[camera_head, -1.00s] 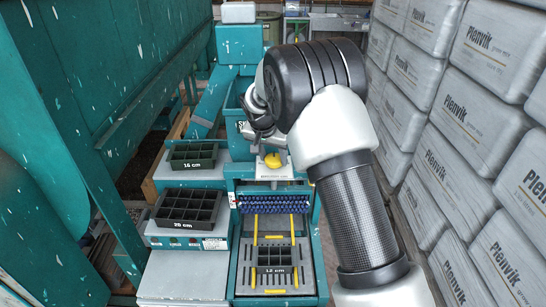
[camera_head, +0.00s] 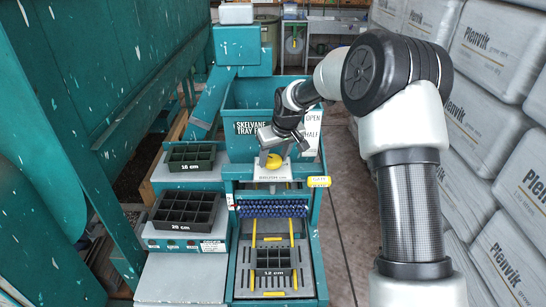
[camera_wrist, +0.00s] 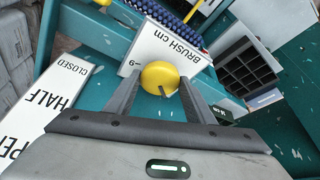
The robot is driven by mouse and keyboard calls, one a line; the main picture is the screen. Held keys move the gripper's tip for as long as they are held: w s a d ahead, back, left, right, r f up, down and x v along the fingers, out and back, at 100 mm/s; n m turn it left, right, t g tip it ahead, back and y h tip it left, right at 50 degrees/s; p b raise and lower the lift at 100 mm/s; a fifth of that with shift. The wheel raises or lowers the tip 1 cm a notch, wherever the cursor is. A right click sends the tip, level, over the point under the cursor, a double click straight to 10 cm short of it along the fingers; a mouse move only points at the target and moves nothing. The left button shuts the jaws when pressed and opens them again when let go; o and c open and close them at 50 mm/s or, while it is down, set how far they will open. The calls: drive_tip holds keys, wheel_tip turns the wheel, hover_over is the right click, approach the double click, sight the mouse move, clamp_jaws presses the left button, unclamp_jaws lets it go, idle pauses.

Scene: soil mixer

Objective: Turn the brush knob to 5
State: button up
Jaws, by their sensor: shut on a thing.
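The yellow brush knob (camera_head: 274,160) sits on the machine above the blue brush roller (camera_head: 272,209). In the head view my gripper (camera_head: 270,150) reaches the knob from above and behind.
A sign reading "OPEN", "HALF" and "CLOSED" (camera_wrist: 45,105) is beside the knob. Black trays (camera_head: 185,208) and (camera_head: 192,156) stand left. Stacked white bags (camera_head: 495,150) line the right.

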drive_tip(key=shift+w+d+n+g+y+p, duration=0.1)
drive_tip(key=shift+n+g+y+p, duration=0.15)
drive_tip(key=shift+n, duration=0.7)
drive_tip(key=shift+w+n+g+y+p, duration=0.15)
drive_tip(key=shift+n+y, duration=0.2)
drive_tip(key=shift+n, duration=0.6)
drive_tip(key=shift+c, duration=0.2)
drive_tip(key=shift+o, duration=0.2)
drive_tip(key=shift+s, duration=0.15)
drive_tip(key=o, duration=1)
drive_tip(key=b+v, duration=0.1)
drive_tip(key=v, duration=1.6)
drive_tip(key=shift+d+r, duration=0.1)
drive_tip(key=shift+r, duration=0.15)
